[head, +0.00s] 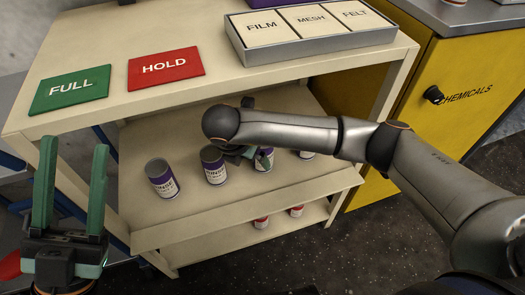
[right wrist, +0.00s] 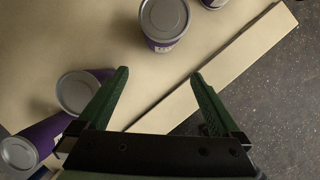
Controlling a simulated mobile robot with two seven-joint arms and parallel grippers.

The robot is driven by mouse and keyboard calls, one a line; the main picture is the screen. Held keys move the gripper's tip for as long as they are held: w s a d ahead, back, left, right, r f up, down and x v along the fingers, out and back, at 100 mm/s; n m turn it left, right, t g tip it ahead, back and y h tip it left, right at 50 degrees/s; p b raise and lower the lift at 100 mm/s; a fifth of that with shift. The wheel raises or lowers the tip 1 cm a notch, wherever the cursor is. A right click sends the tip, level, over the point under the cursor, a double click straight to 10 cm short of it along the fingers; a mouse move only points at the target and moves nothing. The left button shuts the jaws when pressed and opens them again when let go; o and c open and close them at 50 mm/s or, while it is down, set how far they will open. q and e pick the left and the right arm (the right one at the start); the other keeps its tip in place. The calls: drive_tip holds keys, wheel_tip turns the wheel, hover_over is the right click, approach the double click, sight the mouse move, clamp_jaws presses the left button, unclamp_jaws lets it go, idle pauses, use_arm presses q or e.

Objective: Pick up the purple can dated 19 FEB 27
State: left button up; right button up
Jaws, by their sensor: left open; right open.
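Several white-and-purple cans stand on the cart's middle shelf; in the head view one is at left (head: 162,180), one near the middle (head: 215,166), one partly behind my right gripper (head: 264,158) and one partly behind my arm (head: 306,155). Their dates are too small to read. My right gripper (right wrist: 158,73) is open and empty in the right wrist view; one purple can (right wrist: 165,28) stands just beyond its fingertips. Two more cans (right wrist: 80,92) (right wrist: 22,152) are left of the fingers. My left gripper (head: 74,146) is open and empty, left of the cart.
The cart's top holds a green FULL card (head: 69,91), a red HOLD card (head: 165,68) and a grey tray (head: 318,42) with FILM, MESH and FELT blocks. Red cans (head: 261,222) stand on the lower shelf. A yellow CHEMICALS cabinet (head: 455,120) is at right.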

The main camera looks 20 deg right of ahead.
drive_tip(key=w+d, duration=0.4)
drive_tip(key=shift+w+b, duration=0.1)
drive_tip(key=shift+b, duration=0.25)
drive_tip(key=x, duration=0.1)
drive_tip(key=b+x, duration=0.1)
drive_tip(key=x, duration=0.2)
drive_tip(key=shift+w+d+b, duration=0.3)
drive_tip(key=shift+w+d, duration=0.05)
drive_tip(key=shift+w, duration=0.05)
drive_tip(key=shift+w+d+f, duration=0.15)
drive_tip(key=shift+w+f, duration=0.05)
drive_tip(key=shift+f, duration=0.3)
drive_tip(key=shift+c, duration=0.2)
drive_tip(key=shift+r, duration=0.1)
clamp_jaws()
